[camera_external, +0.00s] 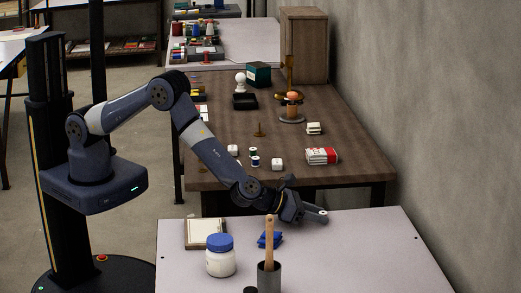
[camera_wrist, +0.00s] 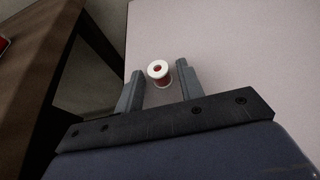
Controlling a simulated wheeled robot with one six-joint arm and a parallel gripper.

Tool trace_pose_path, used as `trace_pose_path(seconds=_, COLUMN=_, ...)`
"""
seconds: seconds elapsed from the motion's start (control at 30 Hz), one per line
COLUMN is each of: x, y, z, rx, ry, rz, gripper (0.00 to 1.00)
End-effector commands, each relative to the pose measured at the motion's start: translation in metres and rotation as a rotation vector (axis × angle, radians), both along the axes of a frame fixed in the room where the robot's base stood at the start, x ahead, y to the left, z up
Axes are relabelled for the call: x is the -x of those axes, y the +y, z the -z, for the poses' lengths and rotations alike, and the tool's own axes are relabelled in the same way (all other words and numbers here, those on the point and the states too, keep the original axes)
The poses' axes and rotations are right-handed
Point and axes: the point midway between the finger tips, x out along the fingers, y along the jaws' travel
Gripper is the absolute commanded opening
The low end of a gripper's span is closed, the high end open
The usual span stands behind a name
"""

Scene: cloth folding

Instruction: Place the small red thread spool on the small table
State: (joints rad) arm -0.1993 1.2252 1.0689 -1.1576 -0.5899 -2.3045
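The small red thread spool (camera_wrist: 162,80), with white rims and red thread, shows in the wrist view between and just beyond my fingertips. My gripper (camera_wrist: 159,71) is open, with a gap between each finger and the spool. In the external view my gripper (camera_external: 309,214) is low over the pale table (camera_external: 370,250) near its back edge. A small pale and reddish object at its tip, likely the spool (camera_external: 322,217), shows there. The spool appears to be at the pale tabletop; whether it touches the surface is hard to tell.

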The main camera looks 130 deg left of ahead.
Motion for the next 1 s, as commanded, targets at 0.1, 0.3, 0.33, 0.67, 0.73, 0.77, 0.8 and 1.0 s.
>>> trace_pose_path(seconds=0.1, x=0.000, y=0.000, z=0.000, rx=0.000, ry=0.000, rz=0.000, gripper=0.42)
trace_pose_path(seconds=0.3, x=0.000, y=0.000, z=-0.001, rx=0.000, ry=0.000, rz=0.000, gripper=0.42)
trace_pose_path(seconds=0.33, x=0.000, y=0.000, z=-0.002, rx=0.000, ry=0.000, rz=0.000, gripper=0.42)
trace_pose_path(seconds=0.67, x=0.022, y=-0.022, z=-0.015, rx=-0.001, ry=0.001, rz=0.003, gripper=0.42)
trace_pose_path(seconds=0.73, x=0.030, y=-0.032, z=-0.021, rx=-0.001, ry=-0.001, rz=0.002, gripper=0.42)
trace_pose_path(seconds=0.77, x=0.034, y=-0.036, z=-0.023, rx=0.000, ry=0.000, rz=0.004, gripper=0.42)
trace_pose_path(seconds=0.8, x=0.039, y=-0.040, z=-0.025, rx=-0.001, ry=0.001, rz=0.003, gripper=0.42)
trace_pose_path(seconds=1.0, x=0.062, y=-0.063, z=-0.039, rx=-0.001, ry=0.000, rz=0.001, gripper=0.42)
